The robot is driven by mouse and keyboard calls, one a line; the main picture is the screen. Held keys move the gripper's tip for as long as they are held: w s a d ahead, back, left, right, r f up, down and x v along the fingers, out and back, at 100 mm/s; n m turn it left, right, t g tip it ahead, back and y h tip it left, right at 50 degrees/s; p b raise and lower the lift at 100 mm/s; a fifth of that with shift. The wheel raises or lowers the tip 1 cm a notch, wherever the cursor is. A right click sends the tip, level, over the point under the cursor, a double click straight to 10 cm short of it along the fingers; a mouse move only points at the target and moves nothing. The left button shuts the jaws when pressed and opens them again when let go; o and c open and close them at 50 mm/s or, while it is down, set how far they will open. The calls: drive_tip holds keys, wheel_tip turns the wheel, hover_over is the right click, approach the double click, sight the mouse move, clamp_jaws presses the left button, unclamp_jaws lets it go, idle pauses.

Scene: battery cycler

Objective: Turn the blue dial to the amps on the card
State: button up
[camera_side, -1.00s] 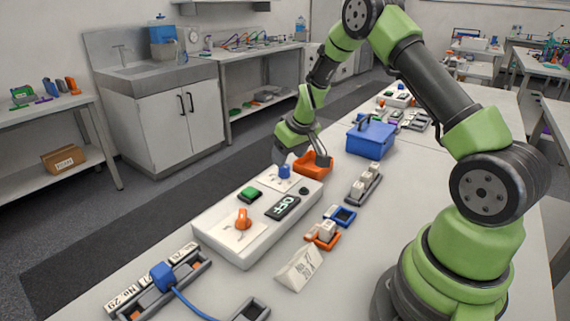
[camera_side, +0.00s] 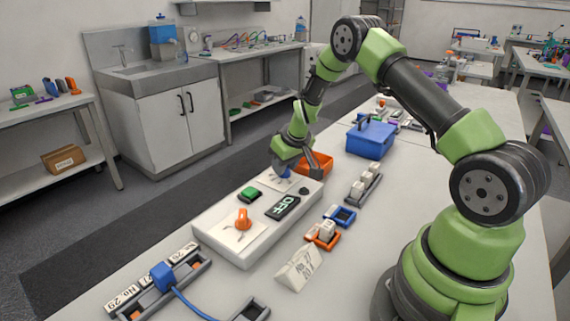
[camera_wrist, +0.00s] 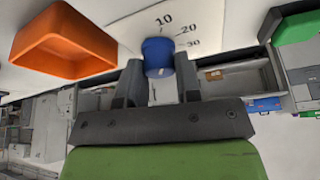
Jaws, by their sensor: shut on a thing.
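The blue dial (camera_side: 283,172) stands at the far end of the white cycler box (camera_side: 228,228). In the wrist view the dial (camera_wrist: 158,56) shows between my fingers, on a white plate marked 10, 20 and 30. My gripper (camera_wrist: 158,78) is shut on the dial, with one finger on each side. In the side view my gripper (camera_side: 296,168) is down over the dial and hides part of it. The dial's pointer cannot be made out. The white folded card (camera_side: 299,269) stands in front of the box; its writing is too small to read.
The box also carries an orange dial (camera_side: 243,219), a green button (camera_side: 250,193) and a display reading OFF (camera_side: 283,207). An orange bin (camera_side: 319,163) is close behind my gripper. A blue box (camera_side: 371,138) and battery holders (camera_side: 364,187) stand to the right.

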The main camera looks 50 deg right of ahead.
drive_tip(key=shift+m, duration=0.4)
drive_tip(key=shift+a+m+g+h, duration=0.1)
drive_tip(key=shift+m+g+h, duration=0.2)
drive_tip(key=shift+m+h, duration=0.85)
drive_tip(key=shift+m+g, duration=0.4)
drive_tip(key=shift+m, duration=1.85)
drive_tip(key=o, duration=0.9)
drive_tip(key=shift+o, duration=0.2)
drive_tip(key=shift+r, duration=0.1)
drive_tip(key=v, duration=0.9)
drive_tip(key=shift+a+r, duration=0.25)
drive_tip(key=shift+r, duration=0.1)
